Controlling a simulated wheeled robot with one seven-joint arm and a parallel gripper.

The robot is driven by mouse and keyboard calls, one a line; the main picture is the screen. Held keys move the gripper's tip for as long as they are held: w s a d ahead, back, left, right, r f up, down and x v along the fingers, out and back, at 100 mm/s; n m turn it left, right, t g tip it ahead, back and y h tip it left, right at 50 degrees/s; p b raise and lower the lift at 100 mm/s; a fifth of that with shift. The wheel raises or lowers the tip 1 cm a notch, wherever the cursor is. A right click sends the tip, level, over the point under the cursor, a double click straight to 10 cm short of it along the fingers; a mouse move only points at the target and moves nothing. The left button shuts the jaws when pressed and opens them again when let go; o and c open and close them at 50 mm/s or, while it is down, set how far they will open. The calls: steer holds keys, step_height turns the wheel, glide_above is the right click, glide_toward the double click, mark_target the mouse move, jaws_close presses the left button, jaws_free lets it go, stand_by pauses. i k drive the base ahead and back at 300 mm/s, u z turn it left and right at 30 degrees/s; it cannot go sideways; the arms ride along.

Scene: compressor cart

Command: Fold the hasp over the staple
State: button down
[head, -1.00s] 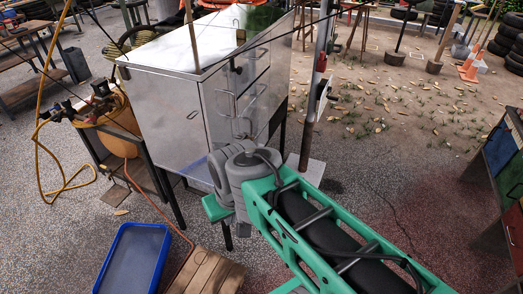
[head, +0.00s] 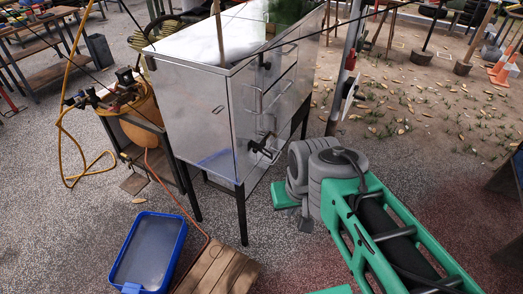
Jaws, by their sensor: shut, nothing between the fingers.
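The metal cabinet (head: 190,95) stands on dark legs left of my arm. A small dark fitting (head: 265,63) sits near the top of its handled face. A larger black fitting (head: 262,147) shows lower on the same face, beside a bar handle. At this size I cannot tell which of these parts are the hasp and the staple, or how the hasp is turned. My grey and green arm is right of the cabinet, with a visible gap between its grey joint and the lower fitting. My gripper's fingers do not show; they may be hidden behind the arm.
A blue tray (head: 150,250) and a wooden pallet (head: 218,268) lie on the ground in front. An orange tank (head: 142,108) with a yellow hose stands left of the cabinet. A post (head: 340,85) rises behind the arm. Open ground lies at the right.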

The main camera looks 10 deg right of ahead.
mark_target(257, 147)
steer(key=u, duration=3.45)
steer(key=k, duration=1)
steer(key=z, duration=0.95)
steer(key=i, duration=0.5)
steer(key=u, duration=0.1)
